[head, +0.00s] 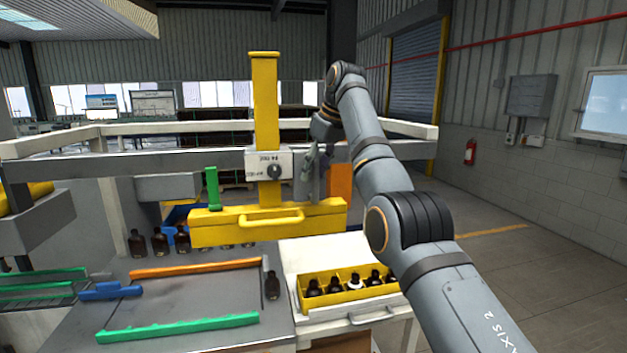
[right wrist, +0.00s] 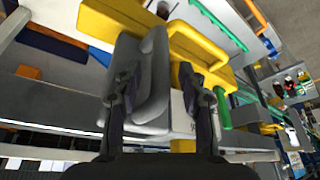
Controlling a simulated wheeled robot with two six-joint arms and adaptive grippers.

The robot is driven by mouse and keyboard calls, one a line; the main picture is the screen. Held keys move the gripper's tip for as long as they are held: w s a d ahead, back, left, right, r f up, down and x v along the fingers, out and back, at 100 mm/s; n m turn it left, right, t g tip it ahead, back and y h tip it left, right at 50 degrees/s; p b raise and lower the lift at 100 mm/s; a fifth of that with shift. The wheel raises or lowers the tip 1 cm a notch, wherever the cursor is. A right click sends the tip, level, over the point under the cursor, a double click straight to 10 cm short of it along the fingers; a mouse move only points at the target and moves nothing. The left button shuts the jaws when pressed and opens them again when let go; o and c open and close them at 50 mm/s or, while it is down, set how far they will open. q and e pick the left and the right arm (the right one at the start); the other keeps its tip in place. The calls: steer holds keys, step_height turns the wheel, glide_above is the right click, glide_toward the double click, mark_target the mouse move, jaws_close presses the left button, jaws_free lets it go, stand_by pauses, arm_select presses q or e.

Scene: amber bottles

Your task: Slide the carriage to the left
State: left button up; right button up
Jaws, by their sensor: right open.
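The carriage has a yellow upright post (head: 265,100), a white box with a dark knob (head: 255,163) and a wide yellow crossbar (head: 215,229) with a looped handle (head: 272,219). It sits on a grey rail (head: 90,165), near the rail's middle. My right gripper (head: 318,160) is just right of the white box, by a grey plate (head: 303,180) on the carriage. In the right wrist view, my right gripper (right wrist: 160,88) is open, its dark fingers on either side of the grey plate (right wrist: 153,75). Whether they touch it is unclear. My left gripper is not in view.
A yellow crate (head: 303,297) of dark bottles stands at front right. One bottle (head: 272,286) stands alone on the table by an orange guide (head: 195,268) and a green guide (head: 180,328). Several bottles (head: 137,243) stand behind left. A green post (head: 212,188) rises left of the white box.

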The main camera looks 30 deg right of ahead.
steer(key=shift+w+f, duration=0.25)
steer(key=shift+f, duration=0.35)
steer(key=shift+s, duration=0.4)
steer(key=shift+a, duration=0.1)
steer(key=shift+c, duration=1.1)
steer(key=shift+w, duration=0.15)
steer(key=c, duration=0.4)
jaws_close()
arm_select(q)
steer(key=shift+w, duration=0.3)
